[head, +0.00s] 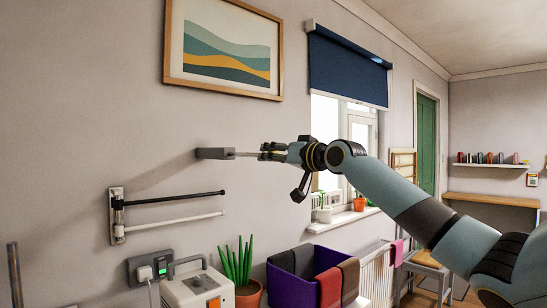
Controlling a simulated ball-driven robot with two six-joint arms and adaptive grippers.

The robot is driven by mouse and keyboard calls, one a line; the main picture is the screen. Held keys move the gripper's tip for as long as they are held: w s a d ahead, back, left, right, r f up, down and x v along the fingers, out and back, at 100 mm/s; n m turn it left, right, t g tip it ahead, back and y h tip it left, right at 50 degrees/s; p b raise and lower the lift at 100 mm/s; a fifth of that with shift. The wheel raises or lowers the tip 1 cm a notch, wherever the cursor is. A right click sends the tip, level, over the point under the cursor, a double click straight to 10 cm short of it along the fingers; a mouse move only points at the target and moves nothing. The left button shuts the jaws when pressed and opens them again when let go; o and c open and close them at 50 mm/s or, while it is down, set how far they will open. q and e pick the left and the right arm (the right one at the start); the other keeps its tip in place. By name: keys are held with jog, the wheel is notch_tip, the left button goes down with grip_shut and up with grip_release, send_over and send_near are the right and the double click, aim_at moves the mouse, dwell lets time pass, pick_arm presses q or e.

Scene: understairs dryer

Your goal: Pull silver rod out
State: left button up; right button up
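A thin pale silver rod (247,154) shows between a grey block (214,153) and the fingertips of my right gripper. The block is in front of the wall, below the picture; I cannot tell whether it is fixed to the wall. My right gripper (268,151) points left, its dark fingers at the rod's right end. The fingers are seen nearly edge-on, so their grip on the rod is unclear. Below left, a wall bracket (117,216) carries a black rod (175,198) and a white rod (175,221), both extending right. My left gripper is out of view.
Below are a white and grey box (190,290), a wall socket (150,268), a potted plant (238,265) and a purple bin (289,284) with dark and red cloths. A grey post (14,275) stands at the left edge. Wall space above the rods is clear.

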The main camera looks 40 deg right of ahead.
jog(key=shift+o, duration=1.1)
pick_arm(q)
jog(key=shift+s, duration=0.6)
pick_arm(e)
jog(key=shift+o, duration=0.2)
jog(key=shift+s, duration=0.1)
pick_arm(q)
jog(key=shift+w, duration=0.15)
pick_arm(e)
jog(key=s, duration=0.7)
jog(key=shift+d, duration=0.25)
jog(key=shift+s, duration=0.15)
